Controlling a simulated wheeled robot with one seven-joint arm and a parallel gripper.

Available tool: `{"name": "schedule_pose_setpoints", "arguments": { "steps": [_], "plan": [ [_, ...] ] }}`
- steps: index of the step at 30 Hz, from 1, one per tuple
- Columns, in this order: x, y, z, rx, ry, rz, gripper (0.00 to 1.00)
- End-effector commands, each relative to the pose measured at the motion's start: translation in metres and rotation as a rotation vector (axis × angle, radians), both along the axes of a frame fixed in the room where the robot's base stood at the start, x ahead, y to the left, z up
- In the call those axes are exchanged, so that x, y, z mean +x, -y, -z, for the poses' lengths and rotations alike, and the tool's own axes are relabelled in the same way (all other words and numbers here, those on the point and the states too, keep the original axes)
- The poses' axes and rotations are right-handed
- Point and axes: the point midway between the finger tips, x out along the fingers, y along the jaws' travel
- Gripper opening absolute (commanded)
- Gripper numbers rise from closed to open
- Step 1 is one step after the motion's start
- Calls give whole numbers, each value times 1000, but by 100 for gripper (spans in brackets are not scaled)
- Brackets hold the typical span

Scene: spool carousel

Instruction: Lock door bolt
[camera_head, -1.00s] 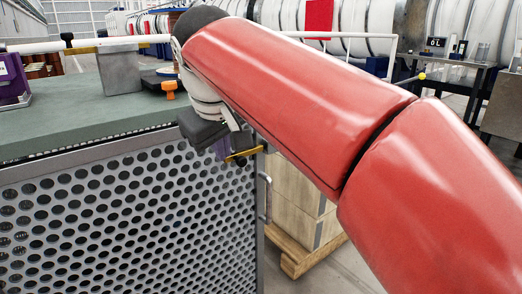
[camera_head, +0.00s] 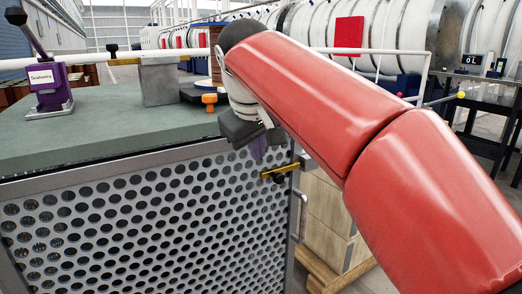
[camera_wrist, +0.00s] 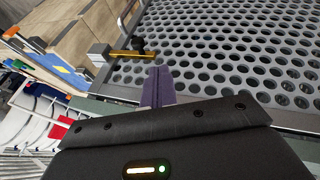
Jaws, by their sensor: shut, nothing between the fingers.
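The door bolt (camera_head: 280,171) is a brass-yellow bar with a black knob (camera_head: 279,179), at the upper right corner of the perforated metal door (camera_head: 150,215). In the wrist view the bolt (camera_wrist: 125,53) lies across the door's edge, its outer end by a pale grey block (camera_wrist: 98,54). My gripper (camera_head: 258,150) has purple fingers, shut and empty, in front of the door's upper right part, to the left of and above the bolt in the head view. In the wrist view the fingertips (camera_wrist: 158,72) are close to the knob, with a visible gap.
A grey vertical handle (camera_head: 302,215) stands on the door's right edge below the bolt. The green bench top (camera_head: 100,140) above holds a purple clamp stand (camera_head: 50,92), a grey block (camera_head: 160,82) and an orange knob (camera_head: 209,99). Boxes on a pallet (camera_head: 325,215) stand right of the cabinet.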

Motion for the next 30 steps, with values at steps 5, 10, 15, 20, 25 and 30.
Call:
{"name": "schedule_pose_setpoints", "arguments": {
  "steps": [5, 10, 15, 20, 25, 30],
  "plan": [
    [19, 3, 38, -2, -4, 3, 0],
    [36, 4, 68, -2, -3, 2, 0],
    [51, 22, 75, 0, 0, 3, 0],
    [58, 28, 79, 0, 1, 2, 0],
    [59, 30, 80, 0, 1, 1, 0],
    [59, 30, 80, 0, 1, 1, 0]
  ]
}}
